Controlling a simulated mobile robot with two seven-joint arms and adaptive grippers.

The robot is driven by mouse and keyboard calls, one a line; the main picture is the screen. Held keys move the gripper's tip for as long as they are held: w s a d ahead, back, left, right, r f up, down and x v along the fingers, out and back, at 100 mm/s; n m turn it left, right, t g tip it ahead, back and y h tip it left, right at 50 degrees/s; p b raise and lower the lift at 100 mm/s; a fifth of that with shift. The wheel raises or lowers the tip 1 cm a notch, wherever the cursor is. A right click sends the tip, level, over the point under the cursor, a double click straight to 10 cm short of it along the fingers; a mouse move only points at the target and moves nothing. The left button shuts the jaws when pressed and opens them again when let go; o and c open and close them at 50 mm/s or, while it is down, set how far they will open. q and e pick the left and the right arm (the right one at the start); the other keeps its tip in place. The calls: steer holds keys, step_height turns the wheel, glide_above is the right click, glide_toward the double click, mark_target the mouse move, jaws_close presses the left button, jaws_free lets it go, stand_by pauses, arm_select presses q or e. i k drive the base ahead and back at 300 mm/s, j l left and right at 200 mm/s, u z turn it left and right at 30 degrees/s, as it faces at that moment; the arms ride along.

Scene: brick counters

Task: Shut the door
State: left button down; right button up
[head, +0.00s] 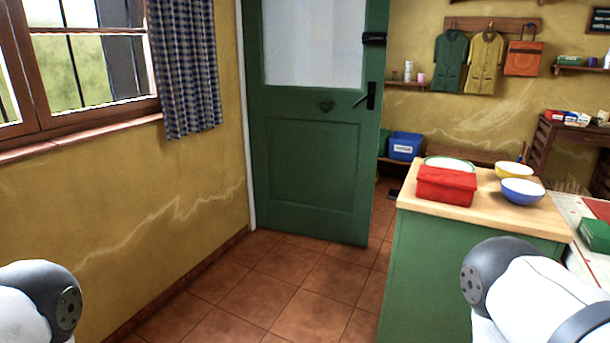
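A green door (310,175) with a pale upper pane (313,45) stands ajar, straight ahead in the head view. Its left edge meets a white frame (245,120) by the yellow wall. Its free right edge stands out into the room, with shelves and coats visible past it. A black lever handle (366,96) is near that right edge, and a black latch (374,39) sits higher up. Parts of my two arms show at the lower left and lower right corners. Neither gripper is in view, and nothing of mine touches the door.
A green counter (440,265) with a wooden top stands right of the door, bearing a red box (446,186), a blue bowl (522,191) and a yellow bowl (513,171). Tiled floor (275,290) is clear before the door. A curtained window (85,60) is at left.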

mark_target(315, 155)
steer(key=i+l, duration=0.2)
steer(key=i, duration=0.4)
steer(key=i+l, duration=0.2)
steer(key=i, duration=0.4)
steer(key=i+l, duration=0.2)
steer(key=i, duration=0.35)
steer(key=l+z, duration=0.05)
